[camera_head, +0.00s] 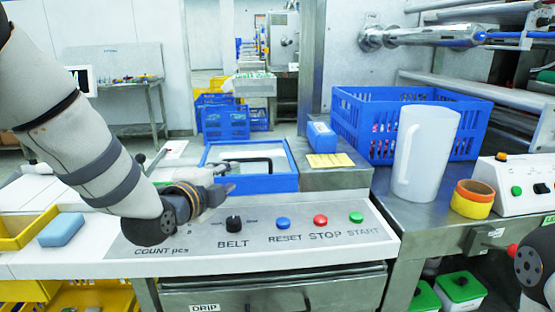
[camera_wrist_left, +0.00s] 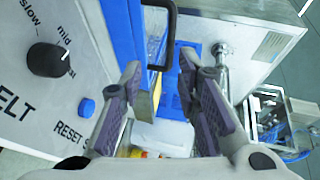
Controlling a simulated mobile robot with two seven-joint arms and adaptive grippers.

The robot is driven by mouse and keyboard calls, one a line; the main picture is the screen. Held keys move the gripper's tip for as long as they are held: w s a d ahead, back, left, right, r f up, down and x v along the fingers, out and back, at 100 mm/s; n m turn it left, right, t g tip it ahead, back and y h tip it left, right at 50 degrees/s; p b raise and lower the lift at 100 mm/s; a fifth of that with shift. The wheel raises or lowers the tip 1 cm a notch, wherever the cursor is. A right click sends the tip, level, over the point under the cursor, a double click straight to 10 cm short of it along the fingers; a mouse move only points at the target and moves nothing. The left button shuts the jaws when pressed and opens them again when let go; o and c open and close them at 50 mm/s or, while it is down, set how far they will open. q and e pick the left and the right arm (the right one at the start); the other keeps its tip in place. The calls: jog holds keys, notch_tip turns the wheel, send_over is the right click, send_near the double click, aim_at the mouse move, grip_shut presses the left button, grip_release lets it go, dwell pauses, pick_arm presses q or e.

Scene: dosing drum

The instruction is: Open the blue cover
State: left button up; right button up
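The blue cover (camera_head: 255,184) is a blue frame around a clear pane with a black handle (camera_head: 243,160), set behind the control panel. It looks closed. In the left wrist view the cover's blue frame (camera_wrist_left: 122,30) runs down the upper middle, and the black handle (camera_wrist_left: 172,40) reaches between the fingertips or just beyond them; I cannot tell which. My left gripper (camera_head: 222,178) is at the cover's left front side, and its fingers (camera_wrist_left: 160,72) are spread apart with nothing clasped. My right gripper is out of view; only part of that arm shows at the right edge.
The panel has a black belt knob (camera_head: 233,223) and blue, red and green buttons (camera_head: 320,220) just in front of the cover. A blue box (camera_head: 320,135), yellow notes (camera_head: 330,160), a white jug (camera_head: 424,150) and a blue crate (camera_head: 375,115) stand to the right.

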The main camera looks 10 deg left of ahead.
aim_at(246, 161)
pick_arm(q)
jog(key=b+x, duration=0.1)
jog(key=x, duration=0.6)
jog(key=r+b+x, duration=0.1)
jog(key=x, duration=0.3)
jog(key=shift+w+b, duration=0.25)
jog(key=shift+b, duration=0.05)
jog(key=shift+w+r, duration=0.2)
jog(key=shift+w, duration=0.05)
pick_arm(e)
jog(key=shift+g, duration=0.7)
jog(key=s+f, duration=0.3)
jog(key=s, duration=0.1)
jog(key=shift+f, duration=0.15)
pick_arm(q)
grip_shut()
